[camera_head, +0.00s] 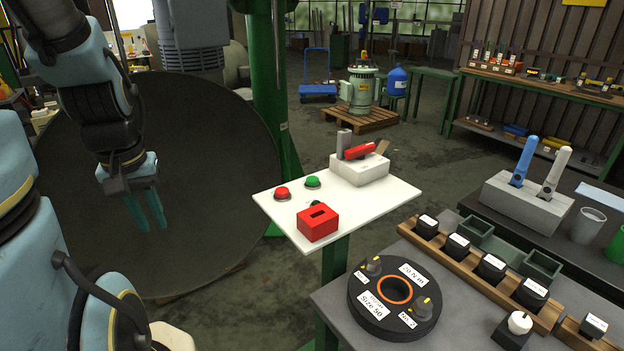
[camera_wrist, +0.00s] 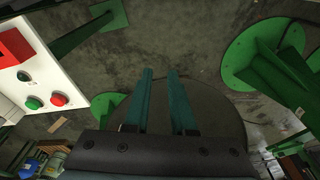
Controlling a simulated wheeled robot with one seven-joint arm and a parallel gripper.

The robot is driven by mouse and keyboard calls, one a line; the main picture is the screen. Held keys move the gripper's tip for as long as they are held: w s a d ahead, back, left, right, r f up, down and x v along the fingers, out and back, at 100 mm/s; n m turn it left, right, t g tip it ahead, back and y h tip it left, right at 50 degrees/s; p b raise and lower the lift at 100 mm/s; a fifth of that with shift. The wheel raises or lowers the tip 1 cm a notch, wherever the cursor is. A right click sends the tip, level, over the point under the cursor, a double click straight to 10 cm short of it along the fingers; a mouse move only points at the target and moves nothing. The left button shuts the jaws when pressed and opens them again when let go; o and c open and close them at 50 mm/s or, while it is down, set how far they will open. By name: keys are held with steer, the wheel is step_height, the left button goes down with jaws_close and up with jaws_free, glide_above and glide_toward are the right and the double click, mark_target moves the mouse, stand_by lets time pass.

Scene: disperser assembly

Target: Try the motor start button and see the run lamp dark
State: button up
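The white control panel (camera_head: 350,208) stands on a green post right of my gripper. A green button (camera_head: 312,182), which looks like the motor start button, sits beside a red button (camera_head: 282,193) on it. A small dark green round fitting (camera_head: 317,204), perhaps the run lamp, is partly hidden behind a red slotted block (camera_head: 318,222). It looks dark in the wrist view (camera_wrist: 23,75), where the green button (camera_wrist: 34,103) also shows. My gripper (camera_head: 151,227) hangs left of the panel, apart from it. Its two fingers (camera_wrist: 160,72) are spaced apart with nothing between them.
A grey block with a red-handled part (camera_head: 360,165) sits at the panel's back. A large dark round dish (camera_head: 90,220) is behind my gripper. A grey bench with a black ring (camera_head: 395,305) and wooden rack (camera_head: 470,262) stands front right. Space between gripper and panel looks clear.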

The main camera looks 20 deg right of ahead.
jaws_close()
stand_by(0.8)
